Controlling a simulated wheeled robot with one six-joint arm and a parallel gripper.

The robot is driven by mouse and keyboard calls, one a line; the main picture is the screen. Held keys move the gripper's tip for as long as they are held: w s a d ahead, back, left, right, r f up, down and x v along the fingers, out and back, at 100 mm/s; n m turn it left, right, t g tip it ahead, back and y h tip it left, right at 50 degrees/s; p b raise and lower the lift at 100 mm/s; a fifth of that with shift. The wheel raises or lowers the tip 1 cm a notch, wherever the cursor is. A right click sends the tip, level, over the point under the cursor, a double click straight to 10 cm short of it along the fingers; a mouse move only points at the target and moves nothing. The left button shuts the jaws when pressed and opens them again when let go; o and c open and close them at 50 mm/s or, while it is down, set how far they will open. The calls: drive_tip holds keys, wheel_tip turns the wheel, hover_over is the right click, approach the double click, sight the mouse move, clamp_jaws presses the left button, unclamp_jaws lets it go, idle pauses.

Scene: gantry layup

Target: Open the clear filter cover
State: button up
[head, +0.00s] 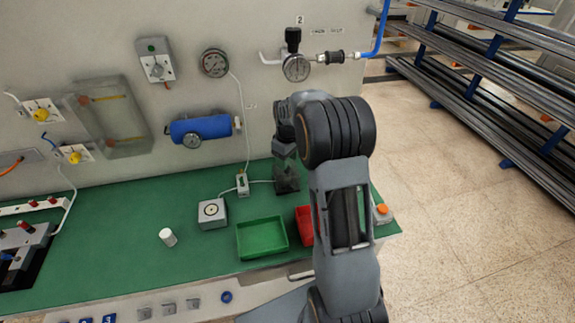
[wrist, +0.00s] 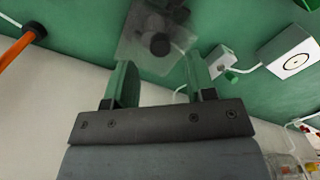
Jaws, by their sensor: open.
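A small see-through cover (head: 287,179) with something dark inside stands on the green bench, partly behind my arm. In the wrist view a clear, smoky cover (wrist: 135,48) with a dark round part shows just beyond my fingertips. My gripper (wrist: 160,62) is open, its two green fingers apart with nothing held between them. In the head view my gripper (head: 285,152) is small and partly hidden by my arm, just above the small cover. I cannot tell whether the fingers touch it. A larger clear panel (head: 113,118) is on the wall at the left.
A white box with a round mark (head: 212,213), a green tray (head: 262,240), a red tray (head: 304,226) and a white cylinder (head: 168,237) are on the bench. A blue tank (head: 200,129) and gauge (head: 214,63) are on the wall.

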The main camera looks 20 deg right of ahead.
sight(287, 176)
drive_tip(key=shift+f, duration=1.8)
drive_tip(key=shift+c, duration=0.4)
clamp_jaws()
